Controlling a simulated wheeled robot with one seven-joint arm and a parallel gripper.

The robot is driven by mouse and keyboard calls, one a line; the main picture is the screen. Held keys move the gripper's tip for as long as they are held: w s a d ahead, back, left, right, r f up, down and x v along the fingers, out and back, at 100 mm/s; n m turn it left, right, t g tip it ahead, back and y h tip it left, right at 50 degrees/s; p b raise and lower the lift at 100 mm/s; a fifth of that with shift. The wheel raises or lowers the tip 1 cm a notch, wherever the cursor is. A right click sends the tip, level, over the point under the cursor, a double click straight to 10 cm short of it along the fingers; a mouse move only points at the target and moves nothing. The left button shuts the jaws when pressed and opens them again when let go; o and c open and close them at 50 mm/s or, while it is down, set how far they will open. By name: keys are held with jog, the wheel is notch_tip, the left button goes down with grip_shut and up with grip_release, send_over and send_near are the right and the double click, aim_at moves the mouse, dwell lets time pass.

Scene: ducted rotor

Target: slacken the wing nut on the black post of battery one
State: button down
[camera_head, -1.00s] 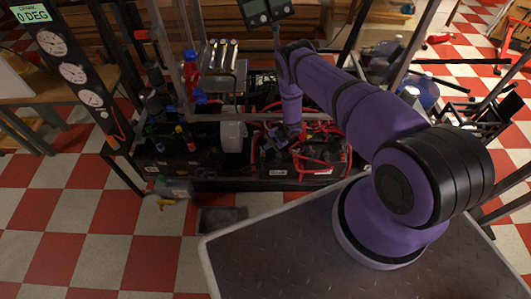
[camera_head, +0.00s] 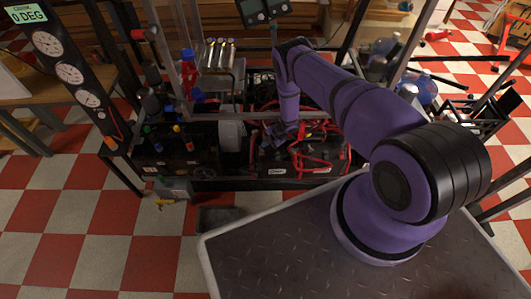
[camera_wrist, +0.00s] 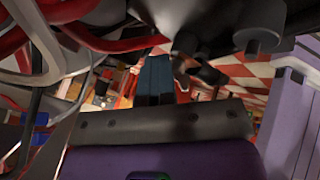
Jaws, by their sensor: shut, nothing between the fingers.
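My gripper (camera_head: 279,132) reaches down among red cables at the back of a black battery tray (camera_head: 235,184). In the wrist view its dark blue fingers (camera_wrist: 154,78) are together with nothing between them. Black battery boxes with white labels (camera_head: 277,171) stand at the front of the tray; I cannot read which is battery one. The black post and its wing nut cannot be made out in either view. Dark rounded metal parts (camera_wrist: 262,38) hang close above the fingers in the wrist view, and I cannot tell what they are.
Red cables (camera_head: 318,160) loop over the batteries, and thick red and grey cables (camera_wrist: 40,50) crowd the wrist view's left. A grey block (camera_head: 231,134) stands left of my gripper. A metal frame bar (camera_head: 225,116) crosses nearby. The checkered floor (camera_head: 75,230) is open at the left.

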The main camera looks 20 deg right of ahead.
jog(key=shift+a, duration=0.4)
jog(key=shift+s+a, duration=0.25)
jog(key=shift+a, duration=0.4)
jog(key=d+v, duration=0.1)
jog(key=v, duration=0.7)
jog(key=shift+w+d, duration=0.25)
jog(key=shift+d, duration=0.05)
jog(key=shift+f, duration=0.15)
